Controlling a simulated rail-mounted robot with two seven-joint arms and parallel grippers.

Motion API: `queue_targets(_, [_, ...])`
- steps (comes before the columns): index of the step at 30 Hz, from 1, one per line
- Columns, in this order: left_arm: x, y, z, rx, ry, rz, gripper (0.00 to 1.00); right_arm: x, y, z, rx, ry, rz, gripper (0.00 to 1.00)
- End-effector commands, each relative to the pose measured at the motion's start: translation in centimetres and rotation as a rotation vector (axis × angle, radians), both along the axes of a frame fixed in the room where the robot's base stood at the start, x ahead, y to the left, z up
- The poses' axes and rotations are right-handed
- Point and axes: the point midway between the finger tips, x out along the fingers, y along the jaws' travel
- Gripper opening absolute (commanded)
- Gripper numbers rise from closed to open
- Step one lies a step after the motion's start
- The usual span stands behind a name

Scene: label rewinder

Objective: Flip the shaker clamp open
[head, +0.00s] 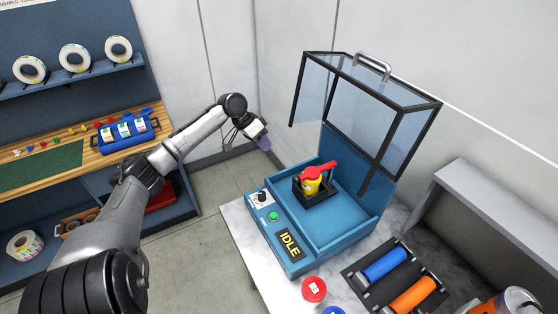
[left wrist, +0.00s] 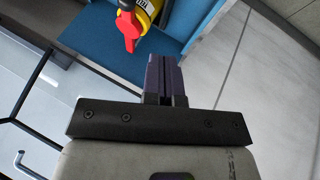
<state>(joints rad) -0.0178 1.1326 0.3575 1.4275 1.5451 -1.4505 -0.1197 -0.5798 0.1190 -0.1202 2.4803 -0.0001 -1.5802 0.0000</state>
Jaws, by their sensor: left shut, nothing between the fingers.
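The shaker (head: 322,235) is a blue machine on a pale bench, with its clear, black-framed lid (head: 365,90) raised. In its tray, a black holder (head: 316,194) carries a yellow container. The clamp's red lever (head: 320,170) lies across the container's top. In the left wrist view the red lever (left wrist: 129,28) shows at the top, left of my fingers, with the yellow container beside it. My left gripper (head: 265,144) is shut and empty, up and to the left of the clamp and apart from it. It also fills the middle of the wrist view (left wrist: 161,58). My right gripper is not in view.
The shaker's front panel has a dial (head: 262,197), a green button (head: 273,216) and an IDLE display (head: 290,245). A red button (head: 314,289) and a rack with blue and orange rollers (head: 397,277) stand nearer. The raised lid's frame overhangs the tray's back.

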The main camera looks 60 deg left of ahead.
Motion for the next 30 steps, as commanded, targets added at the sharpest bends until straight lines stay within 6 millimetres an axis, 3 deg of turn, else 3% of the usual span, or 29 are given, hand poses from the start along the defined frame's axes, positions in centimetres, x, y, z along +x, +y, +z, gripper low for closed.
queue_targets(17, [4.3,-3.4,-8.0,-0.003,0.0,0.0,0.0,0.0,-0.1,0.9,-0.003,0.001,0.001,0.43])
queue_targets(24, [4.8,-6.1,-8.3,0.0,0.0,-0.002,0.0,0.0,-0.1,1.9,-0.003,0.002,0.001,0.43])
queue_targets(30, [5.0,-7.0,-8.6,0.0,-0.001,0.0,0.0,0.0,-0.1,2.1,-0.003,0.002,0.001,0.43])
